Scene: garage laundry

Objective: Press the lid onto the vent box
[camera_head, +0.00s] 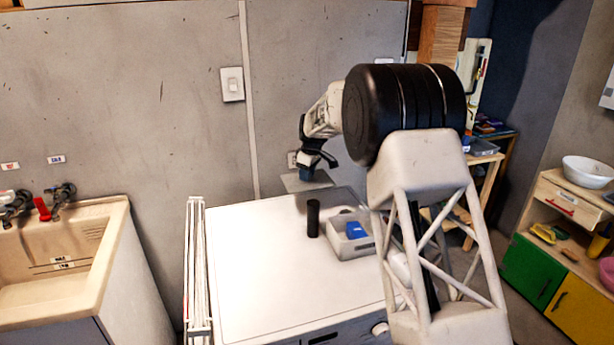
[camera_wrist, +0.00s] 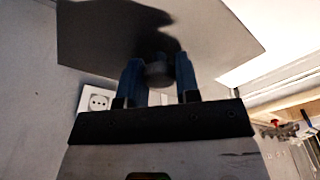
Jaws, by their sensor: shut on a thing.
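My gripper (camera_head: 307,172) is shut on the dark round knob (camera_wrist: 157,71) of a flat grey lid (camera_head: 293,182). In the wrist view the blue fingers stand on either side of the knob, and the lid (camera_wrist: 92,42) spreads out beyond them. The lid hangs above the back edge of a white appliance top, apart from the box. An open-looking grey box (camera_head: 345,245), which I take for the vent box, stands on the appliance's right part with a blue object (camera_head: 355,231) in or on it. My arm partly covers the box's right side.
A black cylinder (camera_head: 313,218) stands upright just left of the box. The white appliance top (camera_head: 250,270) is clear on its left. A folded white rack (camera_head: 198,265) and a sink (camera_head: 70,245) are further left. The wall (camera_head: 160,100) is close behind the lid.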

